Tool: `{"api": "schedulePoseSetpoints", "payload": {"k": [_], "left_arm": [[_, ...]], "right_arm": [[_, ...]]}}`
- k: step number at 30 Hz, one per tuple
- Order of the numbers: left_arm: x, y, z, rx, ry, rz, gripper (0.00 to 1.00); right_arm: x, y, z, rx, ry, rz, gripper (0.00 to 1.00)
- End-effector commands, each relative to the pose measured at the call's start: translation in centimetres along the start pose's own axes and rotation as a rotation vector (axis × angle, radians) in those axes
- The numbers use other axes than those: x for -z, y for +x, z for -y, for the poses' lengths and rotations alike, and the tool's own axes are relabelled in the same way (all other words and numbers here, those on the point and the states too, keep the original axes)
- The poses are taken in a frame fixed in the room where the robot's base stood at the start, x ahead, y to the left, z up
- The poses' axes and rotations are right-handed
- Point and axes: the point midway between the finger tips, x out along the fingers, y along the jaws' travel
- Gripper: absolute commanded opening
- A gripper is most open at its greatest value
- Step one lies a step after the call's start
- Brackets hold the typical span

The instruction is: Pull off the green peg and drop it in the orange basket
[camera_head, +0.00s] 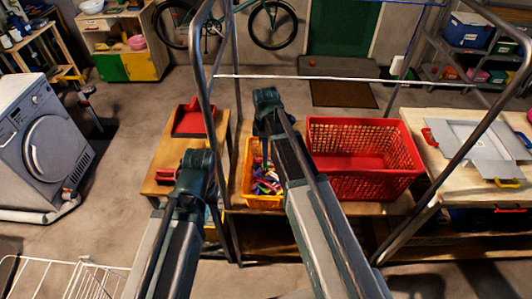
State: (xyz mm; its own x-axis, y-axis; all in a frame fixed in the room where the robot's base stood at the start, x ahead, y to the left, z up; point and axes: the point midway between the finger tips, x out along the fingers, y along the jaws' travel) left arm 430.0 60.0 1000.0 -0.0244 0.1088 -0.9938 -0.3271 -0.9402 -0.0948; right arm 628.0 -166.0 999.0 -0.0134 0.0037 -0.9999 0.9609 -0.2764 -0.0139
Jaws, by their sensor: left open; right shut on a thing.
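My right gripper (266,97) is shut, just below the white line in the picture. What it holds is hidden behind its own dark body, and no green peg shows clearly on the line. The orange basket (246,190) stands on the wooden bench, below my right gripper in the picture. It holds several coloured pegs (266,180), and my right arm covers its right side. My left gripper (197,160) is open, left of the basket. Its fingertips are hard to make out.
The white line (300,78) runs across a metal frame (202,85), whose bars stand around my arms. A red crate (362,185) stands right of the basket. A red dustpan (193,118) lies at left. A washing machine (45,140) stands far left.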

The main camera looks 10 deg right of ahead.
Motion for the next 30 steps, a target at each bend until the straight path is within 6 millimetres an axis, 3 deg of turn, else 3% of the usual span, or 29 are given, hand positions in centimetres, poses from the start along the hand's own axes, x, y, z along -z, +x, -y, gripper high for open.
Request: {"api": "schedulePoseSetpoints", "payload": {"k": [11,30], "left_arm": [[0.1,1.5,-0.1,0.000,-0.001,0.000,0.50],[0.4,7.4,-0.7,0.000,-0.001,0.000,0.50]], "right_arm": [[0.0,1.5,0.0,0.000,0.000,0.000,0.00],[0.0,7.5,-0.1,-0.001,0.000,0.000,0.00]]}}
